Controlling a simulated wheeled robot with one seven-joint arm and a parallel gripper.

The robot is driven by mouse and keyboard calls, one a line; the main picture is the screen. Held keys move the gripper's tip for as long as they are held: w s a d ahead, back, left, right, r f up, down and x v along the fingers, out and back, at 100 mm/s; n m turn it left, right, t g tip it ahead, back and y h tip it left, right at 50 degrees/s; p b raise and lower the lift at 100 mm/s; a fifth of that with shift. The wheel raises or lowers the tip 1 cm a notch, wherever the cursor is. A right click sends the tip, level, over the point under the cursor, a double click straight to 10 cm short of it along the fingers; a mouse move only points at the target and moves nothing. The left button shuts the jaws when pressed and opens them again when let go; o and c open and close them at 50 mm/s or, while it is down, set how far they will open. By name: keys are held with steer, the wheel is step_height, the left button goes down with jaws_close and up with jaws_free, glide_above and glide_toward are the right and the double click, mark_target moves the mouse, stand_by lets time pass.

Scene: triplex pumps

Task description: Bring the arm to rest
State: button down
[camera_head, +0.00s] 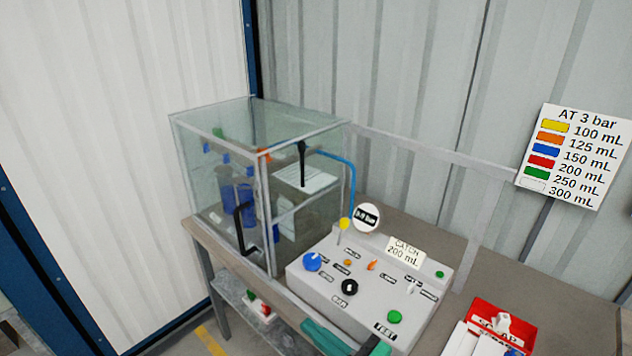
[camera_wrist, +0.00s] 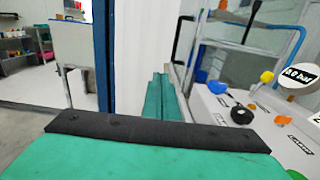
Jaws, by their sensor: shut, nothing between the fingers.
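My gripper (camera_wrist: 163,98) shows in the wrist view as two teal fingers close together, shut and empty. A broad teal part of my own arm with a black strip fills the bottom of that view. In the head view teal parts of my arm show at the bottom edge, in front of the grey control box (camera_head: 370,285); the fingertips cannot be made out there. The box carries a blue knob (camera_head: 312,261), a black knob (camera_head: 349,287), a green button (camera_head: 395,317), a yellow-topped lever (camera_head: 344,224) and a round gauge (camera_head: 367,217).
A clear-walled cabinet (camera_head: 215,140) with blue cylinders stands left of the box on the bench (camera_head: 440,235). A red tray (camera_head: 500,327) marked SCRAP sits at the right. Open floor (camera_wrist: 30,125) shows left in the wrist view.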

steer(key=s+f+n+t+h, duration=0.1)
steer(key=s+f+n+h, duration=0.1)
steer(key=s+f+h, duration=0.35)
steer(key=s+d+f+n+h, duration=0.1)
steer(key=s+f+n+h, duration=0.1)
steer(key=f, duration=0.6)
steer(key=s+f+n+t+h, duration=0.1)
steer(key=s+f+n+h, duration=0.1)
steer(key=s+f+h, duration=0.35)
steer(key=s+r+n, duration=0.2)
steer(key=s+n, duration=0.7)
steer(key=n, duration=0.1)
steer(key=s+r+n+t, duration=0.1)
steer(key=s+n, duration=0.9)
steer(key=shift+a+r, duration=0.4)
